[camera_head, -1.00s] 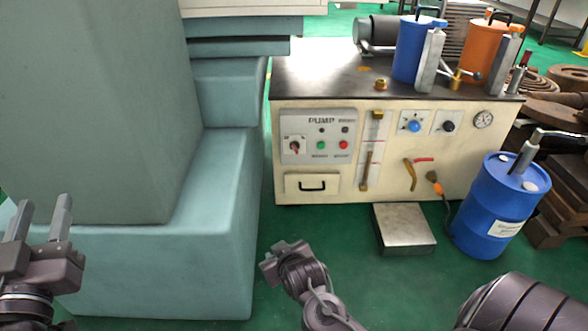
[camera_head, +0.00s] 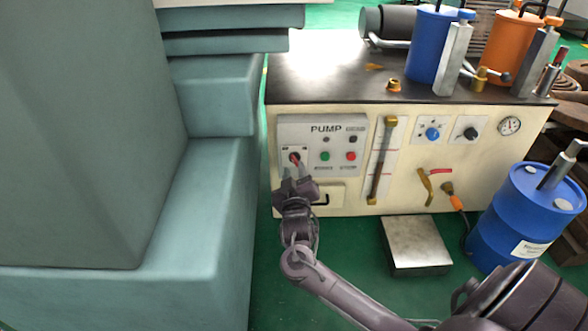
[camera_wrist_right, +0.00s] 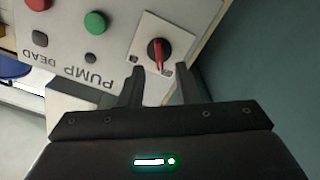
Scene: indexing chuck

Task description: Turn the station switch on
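The station switch (camera_head: 294,158) is a black rotary knob with a red handle on a small white plate, at the left of the grey PUMP panel (camera_head: 341,132). The right wrist view, where the panel lettering is upside down, shows the switch (camera_wrist_right: 159,52) with its red handle roughly upright. My right gripper (camera_head: 293,176) is just in front of and below the switch in the head view. In the right wrist view its fingers (camera_wrist_right: 158,72) are apart, with the switch lined up between and beyond their tips; contact cannot be told. My left gripper is not in view.
Green (camera_head: 325,156) and red (camera_head: 351,156) buttons sit right of the switch, and a drawer handle (camera_head: 320,199) is below. A large teal machine body (camera_head: 200,225) stands close on the left. A metal block (camera_head: 417,246) and a blue drum (camera_head: 525,218) stand on the right.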

